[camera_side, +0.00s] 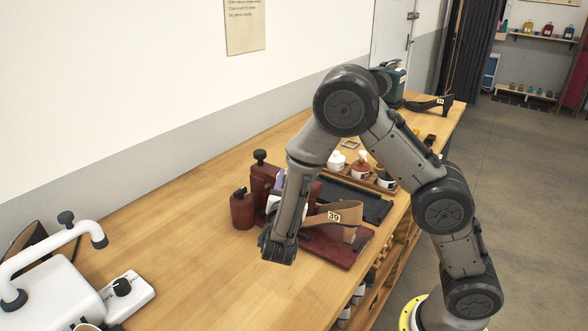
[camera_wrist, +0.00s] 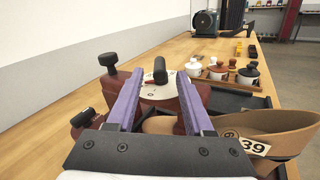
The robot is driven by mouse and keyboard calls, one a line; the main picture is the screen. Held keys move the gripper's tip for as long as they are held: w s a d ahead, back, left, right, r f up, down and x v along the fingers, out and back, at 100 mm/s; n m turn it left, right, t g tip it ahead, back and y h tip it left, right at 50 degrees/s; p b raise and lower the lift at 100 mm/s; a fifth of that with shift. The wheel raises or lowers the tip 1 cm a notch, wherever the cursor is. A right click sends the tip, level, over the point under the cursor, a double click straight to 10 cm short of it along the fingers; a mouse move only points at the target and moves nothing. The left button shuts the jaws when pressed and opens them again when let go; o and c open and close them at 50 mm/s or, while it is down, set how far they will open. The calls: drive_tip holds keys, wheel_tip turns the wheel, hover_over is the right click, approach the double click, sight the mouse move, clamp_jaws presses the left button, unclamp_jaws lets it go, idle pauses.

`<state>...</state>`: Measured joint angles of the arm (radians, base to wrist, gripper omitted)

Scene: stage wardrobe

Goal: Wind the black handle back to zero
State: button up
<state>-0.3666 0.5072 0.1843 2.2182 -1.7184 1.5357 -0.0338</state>
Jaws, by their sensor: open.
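A black handle (camera_wrist: 160,70) stands up from a round pale dial (camera_wrist: 158,92) with red marks, on a dark red machine (camera_wrist: 195,97). The dial's reading is too small to make out. My gripper (camera_wrist: 160,75) has two purple fingers, spread apart, with the handle showing between their tips. I cannot tell whether either finger touches it. In the side view the dark red machine (camera_side: 264,181) is partly behind my arm, and the handle on the dial is hidden. A brown shoe form tagged 39 (camera_side: 333,209) lies beside my gripper.
A black-topped knob (camera_wrist: 108,60) rises at the machine's left. A smaller red part with a black knob (camera_wrist: 82,118) stands nearer. White, red and dark lidded pots (camera_wrist: 216,70) stand behind.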

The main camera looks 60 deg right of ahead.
drive_tip(key=shift+x, duration=2.45)
clamp_jaws()
drive_tip(key=shift+w, duration=0.1)
